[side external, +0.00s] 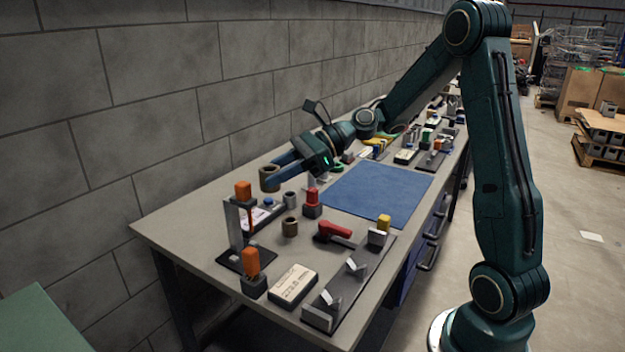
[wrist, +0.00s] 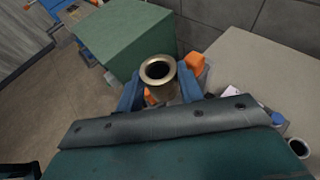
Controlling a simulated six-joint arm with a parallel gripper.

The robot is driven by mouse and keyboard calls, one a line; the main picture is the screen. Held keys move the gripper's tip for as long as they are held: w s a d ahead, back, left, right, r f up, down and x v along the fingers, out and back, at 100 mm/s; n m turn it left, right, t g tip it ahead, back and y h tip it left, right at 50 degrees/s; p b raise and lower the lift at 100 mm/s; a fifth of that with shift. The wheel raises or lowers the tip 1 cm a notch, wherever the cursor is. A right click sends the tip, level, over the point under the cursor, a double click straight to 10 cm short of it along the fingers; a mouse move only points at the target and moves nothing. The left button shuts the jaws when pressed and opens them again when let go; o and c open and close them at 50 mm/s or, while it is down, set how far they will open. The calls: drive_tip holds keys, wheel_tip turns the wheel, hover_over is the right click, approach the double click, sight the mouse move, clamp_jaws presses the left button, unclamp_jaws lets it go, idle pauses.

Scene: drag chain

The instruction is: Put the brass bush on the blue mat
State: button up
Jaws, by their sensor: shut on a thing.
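My gripper (side external: 278,170) is shut on the brass bush (side external: 269,178), a short hollow cylinder, and holds it above the bench near its wall side. In the wrist view the bush (wrist: 158,72) sits between the two blue fingers, its round open end showing. The blue mat (side external: 378,192) lies flat on the bench to the right of my gripper in the side view, apart from the bush. Its visible surface is bare. The mat is not identifiable in the wrist view.
A darker brown bush (side external: 290,227) and a grey one (side external: 290,200) stand on the bench below my gripper. Nearby are a stand with orange-handled parts (side external: 243,190), a red-topped block (side external: 312,198), a red-handled clamp (side external: 335,232) and a labelled box (side external: 293,285). The block wall runs behind.

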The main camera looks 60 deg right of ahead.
drive_tip(key=w+d+f+m+t+h, duration=0.3)
drive_tip(key=d+f+m+t+h, duration=0.1)
drive_tip(key=d+f+m+h, duration=0.1)
drive_tip(key=shift+w+f+m+t+h, duration=0.35)
drive_tip(key=shift+f+m+h, duration=0.6)
drive_tip(key=shift+f, duration=0.8)
drive_tip(key=shift+d+f, duration=0.1)
drive_tip(key=shift+f, duration=0.05)
drive_tip(key=f+m+h, duration=0.1)
drive_tip(key=f, duration=0.1)
drive_tip(key=s+f+m+h, duration=0.1)
drive_tip(key=f, duration=0.1)
drive_tip(key=f+m+h, duration=0.1)
drive_tip(key=f, duration=0.1)
drive_tip(key=shift+s+f+t, duration=0.2)
drive_tip(key=shift+f+t, duration=0.05)
drive_tip(key=shift+f, duration=0.15)
drive_tip(key=shift+s+f+m+h, duration=0.25)
drive_tip(key=shift+s+f+h, duration=0.2)
drive_tip(key=shift+f, duration=0.25)
drive_tip(key=shift+w+r, duration=0.1)
drive_tip(key=shift+r, duration=0.1)
